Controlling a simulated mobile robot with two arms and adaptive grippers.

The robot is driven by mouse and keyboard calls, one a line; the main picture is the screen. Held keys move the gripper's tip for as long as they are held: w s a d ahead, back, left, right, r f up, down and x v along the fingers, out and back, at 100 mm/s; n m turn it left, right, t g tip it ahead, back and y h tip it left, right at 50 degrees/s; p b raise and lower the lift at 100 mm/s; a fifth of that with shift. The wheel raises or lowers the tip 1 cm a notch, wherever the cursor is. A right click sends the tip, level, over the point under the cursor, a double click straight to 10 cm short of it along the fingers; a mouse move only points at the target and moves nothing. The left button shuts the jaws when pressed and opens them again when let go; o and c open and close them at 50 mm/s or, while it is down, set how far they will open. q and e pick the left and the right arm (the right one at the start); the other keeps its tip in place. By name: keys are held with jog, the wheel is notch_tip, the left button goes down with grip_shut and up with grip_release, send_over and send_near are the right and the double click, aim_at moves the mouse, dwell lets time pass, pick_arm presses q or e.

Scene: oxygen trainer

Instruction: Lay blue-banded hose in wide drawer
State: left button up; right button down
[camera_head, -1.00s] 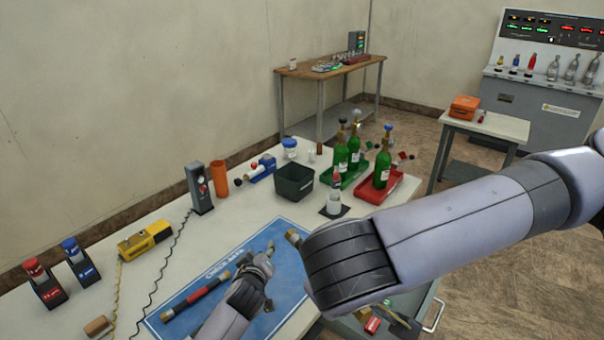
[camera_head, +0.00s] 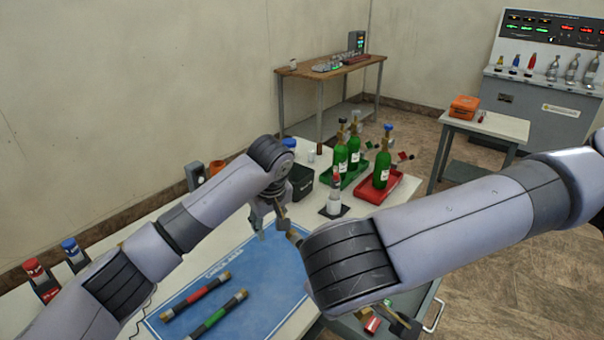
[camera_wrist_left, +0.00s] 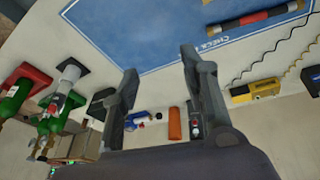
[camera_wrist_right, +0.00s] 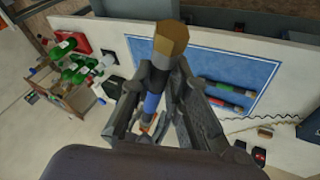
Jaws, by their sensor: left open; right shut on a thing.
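My right gripper (camera_wrist_right: 157,88) is shut on the blue-banded hose (camera_wrist_right: 152,104), which shows a blue band and a brass end in the right wrist view. In the head view, my right arm hides most of this gripper; a brass end (camera_head: 292,236) pokes out beside it. A wide grey drawer (camera_head: 343,326) stands open at the table's front, partly behind my right arm, with small red items in it. My left gripper (camera_head: 268,215) is open and empty above the mat; its spread fingers show in the left wrist view (camera_wrist_left: 160,65).
A red-banded hose (camera_head: 195,297) and a green-banded hose (camera_head: 216,315) lie on the blue mat (camera_head: 265,300). Green bottles in a green tray (camera_head: 352,177) and a red tray (camera_head: 400,190) stand at the back right, near a dark bin (camera_head: 301,182).

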jog(key=shift+a, duration=0.1)
pick_arm(q)
jog(key=s+d+r+g, duration=0.1)
jog(key=s+d+r, duration=0.25)
jog(key=r, duration=0.35)
jog(key=s+d+r+m+g+h, duration=0.1)
jog(key=s+d+r, duration=0.1)
jog(key=s+r, duration=0.3)
jog(key=s+d+r+g, duration=0.2)
jog(key=r, duration=0.6)
notch_tip(320, 180, down, 12)
jog(key=shift+s, duration=0.15)
jog(key=shift+f, duration=0.1)
jog(key=shift+c, duration=0.6)
jog(key=shift+d, duration=0.15)
grip_shut()
pick_arm(e)
jog(key=shift+a, duration=0.1)
jog(key=c, duration=1.8)
grip_release()
jog(key=o, duration=0.4)
